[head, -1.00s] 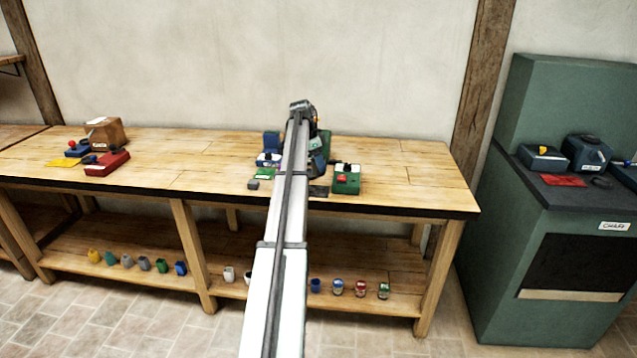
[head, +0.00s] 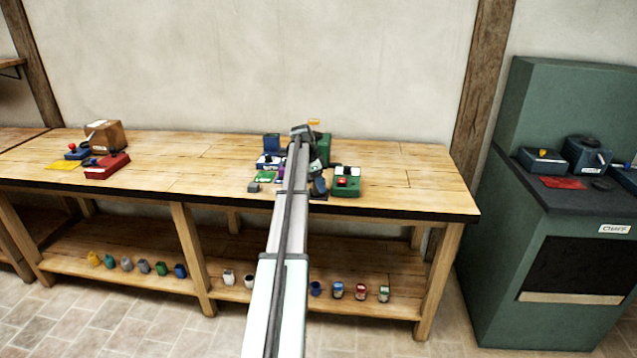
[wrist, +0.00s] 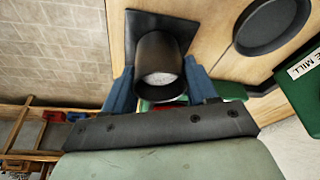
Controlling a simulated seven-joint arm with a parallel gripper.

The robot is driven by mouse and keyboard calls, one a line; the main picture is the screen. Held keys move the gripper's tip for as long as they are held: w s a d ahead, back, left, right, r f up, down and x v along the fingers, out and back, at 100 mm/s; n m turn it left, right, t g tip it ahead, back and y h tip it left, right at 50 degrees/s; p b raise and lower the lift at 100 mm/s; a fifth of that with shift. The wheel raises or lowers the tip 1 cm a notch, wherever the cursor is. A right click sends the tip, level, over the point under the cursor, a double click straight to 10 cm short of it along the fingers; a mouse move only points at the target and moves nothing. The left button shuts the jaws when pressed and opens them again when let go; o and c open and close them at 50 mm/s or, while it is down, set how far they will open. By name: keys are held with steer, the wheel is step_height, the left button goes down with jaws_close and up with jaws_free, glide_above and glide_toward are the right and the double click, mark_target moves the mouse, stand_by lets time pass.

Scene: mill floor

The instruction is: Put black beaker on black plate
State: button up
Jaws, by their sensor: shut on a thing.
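The black beaker (wrist: 160,50) is between the two blue fingers of my gripper (wrist: 160,72) in the wrist view, with its mouth toward the camera and something pale inside. My gripper is shut on it. The square black plate (wrist: 135,22) lies right behind the beaker's far end, partly covered by it. I cannot tell whether the beaker touches the plate. In the head view my gripper (head: 320,185) is low at the front of the bench, over the plate's place. My arm and gripper hide the beaker there.
A green box with a red part (head: 346,186) stands just right of my gripper. A green mat (head: 266,176) and a small grey block (head: 253,187) are to the left. Blue and green machines stand behind. The wooden bench (head: 410,180) is clear at the right.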

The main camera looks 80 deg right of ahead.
steer(key=o, duration=1.1)
steer(key=v, duration=1.2)
steer(key=shift+a+r, duration=0.1)
